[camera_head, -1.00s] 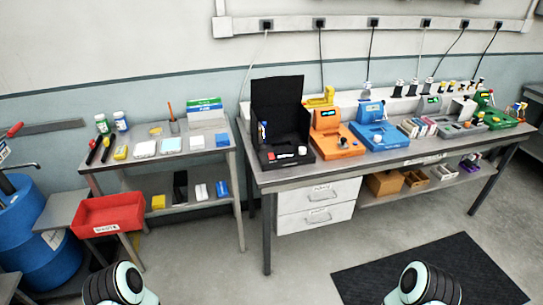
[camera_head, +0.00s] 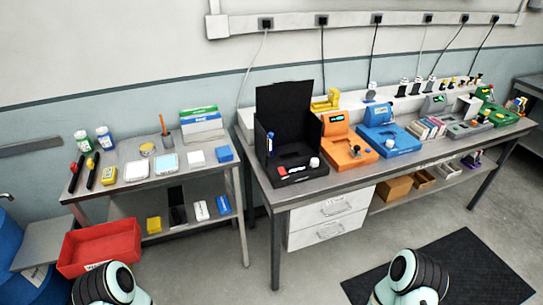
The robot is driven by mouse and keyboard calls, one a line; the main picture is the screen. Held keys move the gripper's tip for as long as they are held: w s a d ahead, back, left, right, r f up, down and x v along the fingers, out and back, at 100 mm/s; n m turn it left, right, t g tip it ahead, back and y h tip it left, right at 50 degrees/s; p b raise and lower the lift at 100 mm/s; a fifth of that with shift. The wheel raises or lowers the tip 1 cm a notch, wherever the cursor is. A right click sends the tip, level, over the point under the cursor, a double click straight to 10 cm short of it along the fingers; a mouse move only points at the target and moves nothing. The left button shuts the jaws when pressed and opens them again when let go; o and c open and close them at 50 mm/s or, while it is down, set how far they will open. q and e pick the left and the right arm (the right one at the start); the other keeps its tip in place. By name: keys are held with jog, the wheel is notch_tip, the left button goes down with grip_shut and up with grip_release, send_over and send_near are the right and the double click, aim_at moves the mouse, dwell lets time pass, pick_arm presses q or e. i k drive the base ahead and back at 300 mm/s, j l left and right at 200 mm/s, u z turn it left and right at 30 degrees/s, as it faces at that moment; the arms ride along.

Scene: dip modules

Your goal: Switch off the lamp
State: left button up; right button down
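I cannot make out a clear lamp in the head view. A black box with a raised black back and side panel (camera_head: 286,110) stands at the left end of the large workbench. A red-and-white item (camera_head: 291,170) and a white knob-like part (camera_head: 314,162) are on its base. An orange device (camera_head: 347,151) and a blue device (camera_head: 390,139) with small screens stand to its right. Only rounded parts of my two arms show at the bottom edge. Both grippers are out of view.
The large workbench (camera_head: 335,182) has white drawers (camera_head: 328,213) beneath it. A smaller table (camera_head: 146,183) to the left holds bottles, tools and small boxes. A red bin (camera_head: 100,247) and blue drum stand at the far left. Open floor with a black mat (camera_head: 450,265) lies in front.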

aim_at(282, 171)
jog(key=i+j, duration=0.3)
jog(key=i+j+z, duration=0.1)
jog(key=i+j, duration=0.15)
jog(key=j, duration=0.2)
jog(key=i+j, duration=0.3)
jog(key=i+j+z, duration=0.1)
jog(key=i+j, duration=0.15)
jog(key=j, duration=0.3)
